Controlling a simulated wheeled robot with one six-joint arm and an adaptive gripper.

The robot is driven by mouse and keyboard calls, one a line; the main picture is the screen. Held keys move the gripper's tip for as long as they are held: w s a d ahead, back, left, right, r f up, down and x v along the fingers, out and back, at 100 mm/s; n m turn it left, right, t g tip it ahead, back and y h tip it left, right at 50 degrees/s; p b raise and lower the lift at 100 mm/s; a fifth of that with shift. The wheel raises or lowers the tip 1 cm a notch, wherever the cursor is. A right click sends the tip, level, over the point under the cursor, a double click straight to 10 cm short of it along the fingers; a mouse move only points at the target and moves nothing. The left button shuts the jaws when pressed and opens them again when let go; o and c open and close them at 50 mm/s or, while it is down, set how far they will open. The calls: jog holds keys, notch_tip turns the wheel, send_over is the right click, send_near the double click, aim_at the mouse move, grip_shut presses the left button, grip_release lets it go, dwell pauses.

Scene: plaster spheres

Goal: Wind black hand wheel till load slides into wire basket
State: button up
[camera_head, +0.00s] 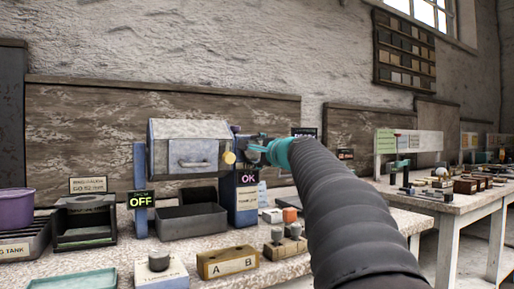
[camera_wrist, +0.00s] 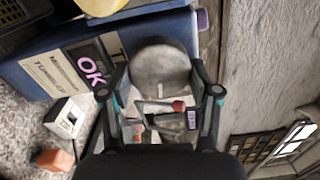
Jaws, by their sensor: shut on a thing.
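A grey drum housing (camera_head: 188,148) with a handle on its front is held between blue posts. A dark grey round hand wheel (camera_wrist: 160,68) sits at its right end; my gripper and arm mostly hide it in the head view. My gripper (camera_wrist: 163,92) is shut on the wheel, one finger at each side of the rim. It also shows in the head view (camera_head: 262,150). A dark open basket (camera_head: 190,221) stands under the drum; its mesh cannot be made out. No load shows inside the drum or the basket.
The right blue post (camera_head: 244,200) shows OK; a sign (camera_head: 139,200) at the left reads OFF. A block marked A B (camera_head: 228,262) and small pieces stand in front. A second bench (camera_head: 450,200) is at right.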

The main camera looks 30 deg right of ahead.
jog(key=m+p, duration=0.2)
jog(key=m, duration=0.3)
jog(key=shift+m, duration=0.3)
jog(key=shift+a+f+m+p, duration=0.15)
jog(key=shift+m+p, duration=0.9)
jog(key=shift+m, duration=0.85)
jog(key=o, duration=0.8)
jog(key=shift+o, duration=0.2)
jog(key=shift+s, duration=0.1)
jog(key=s, duration=1.1)
jog(key=shift+s+d, duration=0.2)
jog(key=shift+s, duration=0.2)
